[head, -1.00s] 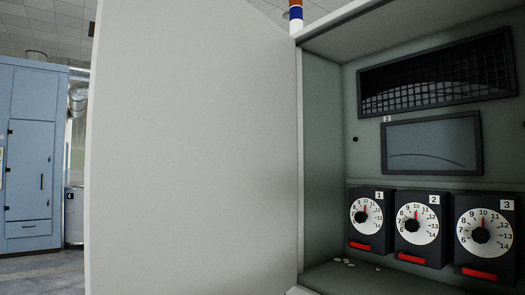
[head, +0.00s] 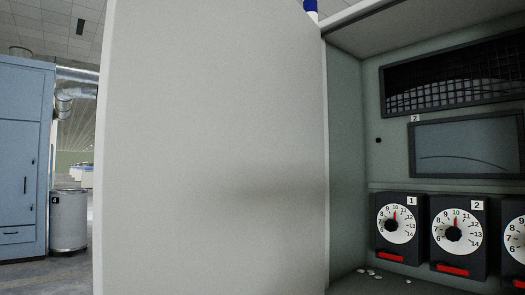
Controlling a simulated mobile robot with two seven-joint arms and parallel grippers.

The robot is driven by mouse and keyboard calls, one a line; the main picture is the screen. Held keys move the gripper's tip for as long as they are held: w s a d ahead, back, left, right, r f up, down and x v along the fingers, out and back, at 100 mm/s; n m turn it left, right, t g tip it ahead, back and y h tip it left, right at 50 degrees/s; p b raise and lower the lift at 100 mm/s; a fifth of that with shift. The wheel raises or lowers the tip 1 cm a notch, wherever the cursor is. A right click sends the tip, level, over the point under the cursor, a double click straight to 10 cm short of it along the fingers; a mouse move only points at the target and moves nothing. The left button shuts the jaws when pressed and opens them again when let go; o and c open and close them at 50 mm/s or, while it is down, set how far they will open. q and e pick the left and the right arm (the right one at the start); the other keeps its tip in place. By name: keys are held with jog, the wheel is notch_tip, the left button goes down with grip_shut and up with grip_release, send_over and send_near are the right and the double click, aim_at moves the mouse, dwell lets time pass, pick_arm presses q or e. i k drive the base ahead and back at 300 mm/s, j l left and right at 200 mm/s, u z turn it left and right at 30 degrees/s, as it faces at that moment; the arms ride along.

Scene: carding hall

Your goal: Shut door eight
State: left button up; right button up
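A large plain pale grey door (head: 215,150) fills the middle of the head view. It stands wide open, hinged at its right edge on the left side of an open cabinet (head: 347,150). I see no number on the face of the door turned to me, so I cannot tell if it is door eight. Neither of my grippers is in view.
Inside the cabinet are a dark mesh opening (head: 455,75), a grey window (head: 466,145) and dials, including dial 1 (head: 397,224) and dial 2 (head: 455,232). Small pale bits (head: 370,272) lie on its floor. A blue cabinet (head: 20,160) and a grey drum (head: 69,222) stand far left, with floor before them.

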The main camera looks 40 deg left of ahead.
aim_at(209, 179)
jog(key=j+z, duration=0.3)
jog(key=j, duration=1.1)
jog(key=k+j, duration=0.15)
jog(key=j, duration=0.9)
jog(key=k+z, duration=0.05)
